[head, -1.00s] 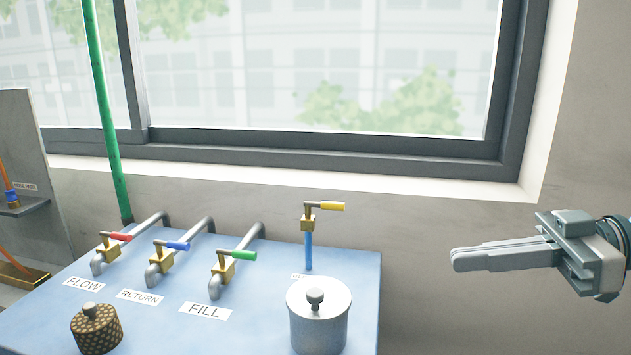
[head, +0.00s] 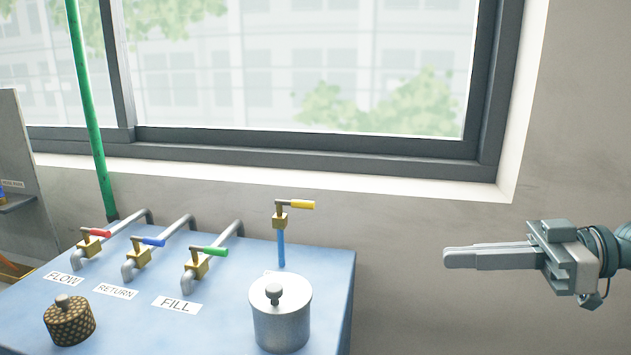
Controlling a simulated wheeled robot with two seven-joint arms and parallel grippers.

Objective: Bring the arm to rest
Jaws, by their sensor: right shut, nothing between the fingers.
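My right gripper (head: 446,258) comes in from the right edge of the head view. Its fingers are shut with nothing between them and point left. It is in the air in front of the wall, to the right of the blue bench and touching nothing. My left gripper is not in view.
The blue bench (head: 222,338) holds taps with red (head: 97,232), blue (head: 153,241), green (head: 210,252) and yellow (head: 302,205) handles. A silver lidded pot (head: 281,322) and a brown patterned pot (head: 69,325) stand on it. A green pipe (head: 90,120) rises at left, before the window (head: 300,70).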

